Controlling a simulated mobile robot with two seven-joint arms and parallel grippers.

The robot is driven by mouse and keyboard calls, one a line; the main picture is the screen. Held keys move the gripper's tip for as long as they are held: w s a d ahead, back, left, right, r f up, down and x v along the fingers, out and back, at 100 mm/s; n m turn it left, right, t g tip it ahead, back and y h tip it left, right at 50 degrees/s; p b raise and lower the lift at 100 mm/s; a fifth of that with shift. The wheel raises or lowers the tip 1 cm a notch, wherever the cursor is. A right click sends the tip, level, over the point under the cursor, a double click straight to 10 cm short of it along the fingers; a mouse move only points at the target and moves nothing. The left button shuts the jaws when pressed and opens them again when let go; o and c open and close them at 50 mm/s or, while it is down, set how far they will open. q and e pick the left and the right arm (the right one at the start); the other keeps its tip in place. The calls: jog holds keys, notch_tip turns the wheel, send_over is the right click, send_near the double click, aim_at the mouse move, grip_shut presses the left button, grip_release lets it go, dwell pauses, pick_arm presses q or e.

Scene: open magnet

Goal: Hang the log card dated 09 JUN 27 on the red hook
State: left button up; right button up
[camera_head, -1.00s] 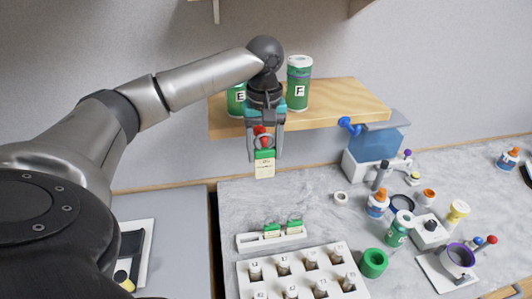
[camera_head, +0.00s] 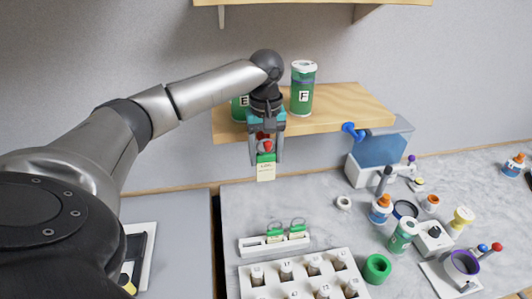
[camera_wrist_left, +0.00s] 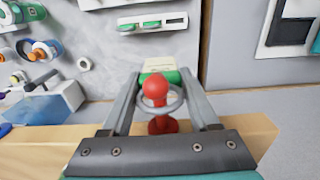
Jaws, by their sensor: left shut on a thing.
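My left gripper (camera_head: 266,160) is shut on the ring of a log card (camera_head: 266,171), a cream tag with a green top. The card hangs upright below the fingers, in front of the wooden shelf; its date is too small to read. The red hook (camera_head: 266,147) on the shelf's front edge shows between the fingers. In the left wrist view, the ring (camera_wrist_left: 179,103) appears around the red hook (camera_wrist_left: 155,88), below its ball end, with the card (camera_wrist_left: 160,69) beyond. Whether the ring rests on the hook, I cannot tell. My right gripper is not in view.
The wooden shelf (camera_head: 350,104) carries green canisters E and F (camera_head: 303,88). A blue hook (camera_head: 352,131) is at its right. Below, a white rack (camera_head: 252,246) holds two other green-topped cards (camera_head: 297,231). Bottles and a vial tray (camera_head: 310,268) crowd the bench's front and right.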

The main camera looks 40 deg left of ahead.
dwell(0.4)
pick_arm(q)
jog(key=o, duration=1.4)
notch_tip(320, 180, up, 15)
jog(key=shift+r, duration=0.15)
